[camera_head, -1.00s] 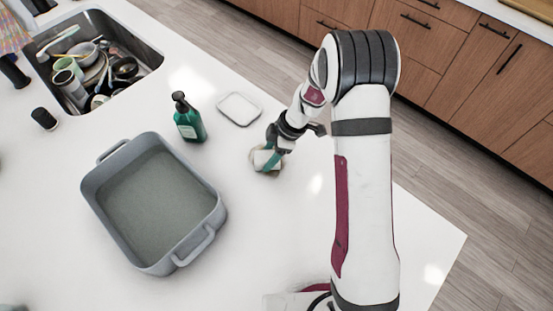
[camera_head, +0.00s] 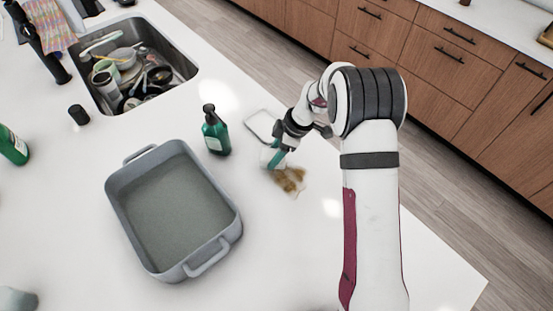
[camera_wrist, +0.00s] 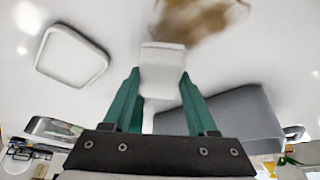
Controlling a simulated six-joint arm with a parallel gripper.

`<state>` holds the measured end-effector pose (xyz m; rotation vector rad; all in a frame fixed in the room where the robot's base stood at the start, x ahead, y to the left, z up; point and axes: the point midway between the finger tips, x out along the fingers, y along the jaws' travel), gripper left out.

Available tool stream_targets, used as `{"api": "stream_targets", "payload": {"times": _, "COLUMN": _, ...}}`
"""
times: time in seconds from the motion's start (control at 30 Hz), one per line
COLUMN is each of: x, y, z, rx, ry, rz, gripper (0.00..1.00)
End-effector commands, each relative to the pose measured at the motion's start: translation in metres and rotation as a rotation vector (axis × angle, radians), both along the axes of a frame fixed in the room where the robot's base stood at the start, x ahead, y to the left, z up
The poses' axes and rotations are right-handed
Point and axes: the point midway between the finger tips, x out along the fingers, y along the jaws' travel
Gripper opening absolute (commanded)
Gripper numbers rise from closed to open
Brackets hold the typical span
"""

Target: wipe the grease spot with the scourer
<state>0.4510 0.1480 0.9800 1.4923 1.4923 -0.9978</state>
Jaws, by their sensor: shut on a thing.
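The grease spot (camera_head: 290,180) is a brown, uneven smear on the white counter, just below and right of my gripper in the head view. It also shows at the top of the wrist view (camera_wrist: 198,17). My gripper (camera_head: 274,158) has green fingers and is shut on the scourer. In the wrist view the scourer (camera_wrist: 162,68) is a pale block between the fingertips (camera_wrist: 160,85), its far edge close to the smear. In the head view the scourer is mostly hidden by the fingers and blends with the counter. I cannot tell whether it touches the counter.
A small white tray (camera_head: 250,127) lies just behind my gripper. A green pump bottle (camera_head: 215,135) and a large grey baking dish (camera_head: 232,233) stand to the left. A sink full of dishes (camera_head: 181,55) is at the back left. The counter in front of the spot is clear.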

Motion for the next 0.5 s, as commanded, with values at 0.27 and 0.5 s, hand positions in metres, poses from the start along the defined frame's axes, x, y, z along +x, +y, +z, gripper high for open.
{"api": "stream_targets", "payload": {"times": 0.27, "x": 0.0, "y": 0.0, "z": 0.026, "rx": 0.001, "ry": -0.002, "rz": -0.001, "gripper": 0.0}}
{"api": "stream_targets", "payload": {"times": 0.5, "x": 0.0, "y": 0.0, "z": 0.044, "rx": 0.001, "ry": -0.002, "rz": 0.0, "gripper": 0.0}}
